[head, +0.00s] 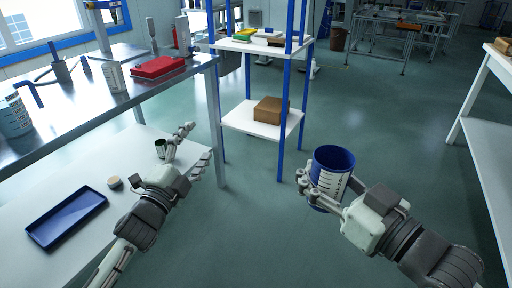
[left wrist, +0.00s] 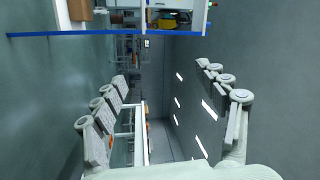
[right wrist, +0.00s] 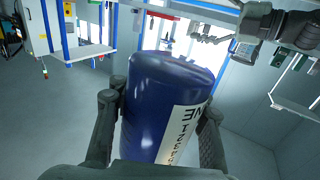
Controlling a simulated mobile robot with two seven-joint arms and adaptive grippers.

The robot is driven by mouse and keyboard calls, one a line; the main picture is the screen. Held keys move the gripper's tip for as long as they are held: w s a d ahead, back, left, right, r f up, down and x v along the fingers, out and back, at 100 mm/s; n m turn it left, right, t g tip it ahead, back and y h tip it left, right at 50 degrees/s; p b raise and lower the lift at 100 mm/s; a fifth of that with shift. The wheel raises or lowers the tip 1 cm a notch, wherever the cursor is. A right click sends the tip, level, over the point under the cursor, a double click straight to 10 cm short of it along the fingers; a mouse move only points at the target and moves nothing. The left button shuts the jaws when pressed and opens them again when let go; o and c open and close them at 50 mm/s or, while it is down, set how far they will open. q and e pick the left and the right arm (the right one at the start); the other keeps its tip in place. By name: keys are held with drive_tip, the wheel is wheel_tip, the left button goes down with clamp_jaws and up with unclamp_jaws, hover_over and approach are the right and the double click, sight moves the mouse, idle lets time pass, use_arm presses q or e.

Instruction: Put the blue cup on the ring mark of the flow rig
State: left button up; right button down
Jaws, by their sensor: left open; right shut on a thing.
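The blue cup (head: 333,158) has a white label with dark print. It is in my right gripper (head: 318,186), held in the air over open floor at the right of the middle in the head view. In the right wrist view the cup (right wrist: 155,105) fills the middle, with fingers shut on both its sides. My left gripper (head: 196,145) is open and empty by the edge of the white table; its spread fingers also show in the left wrist view (left wrist: 163,85). I cannot make out the flow rig or its ring mark in any view.
A blue tray (head: 42,238), a tan disc (head: 115,182) and a small dark green container (head: 160,150) are on the white table at left. A blue-posted shelf (head: 240,121) holds a brown box (head: 271,110). Floor between is clear.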

sight(316, 157)
use_arm(q)
drive_tip(key=s+d+r+m+g+h, duration=0.35)
drive_tip(key=d+r+m+h, duration=0.35)
drive_tip(key=m, duration=0.4)
drive_tip(key=s+d+r+m+g+h, duration=0.3)
drive_tip(key=d+r+m+g+h, duration=0.15)
drive_tip(key=r+m+h, duration=0.4)
drive_tip(key=s+d+f+m+g+y, duration=0.1)
drive_tip(key=s+d+f+m+g, duration=0.15)
drive_tip(key=s+m+g, duration=0.4)
drive_tip(key=s+d+f+m+g+y, duration=0.1)
drive_tip(key=s+d+m+g, duration=0.2)
drive_tip(key=m+g, duration=0.65)
drive_tip(key=d+t, duration=0.1)
drive_tip(key=d, duration=0.2)
drive_tip(key=s+d+m+t, duration=0.1)
drive_tip(key=d, duration=0.3)
drive_tip(key=d+m, duration=0.1)
drive_tip(key=d, duration=0.2)
drive_tip(key=shift+s+d+f+t, duration=0.2)
drive_tip(key=shift+d+t, duration=0.1)
drive_tip(key=shift+t, duration=0.1)
drive_tip(key=shift+c, duration=0.4)
drive_tip(key=c, duration=1.2)
drive_tip(key=shift+c, duration=0.3)
use_arm(e)
drive_tip(key=c, duration=0.7)
unclamp_jaws()
drive_tip(key=shift+c, duration=0.2)
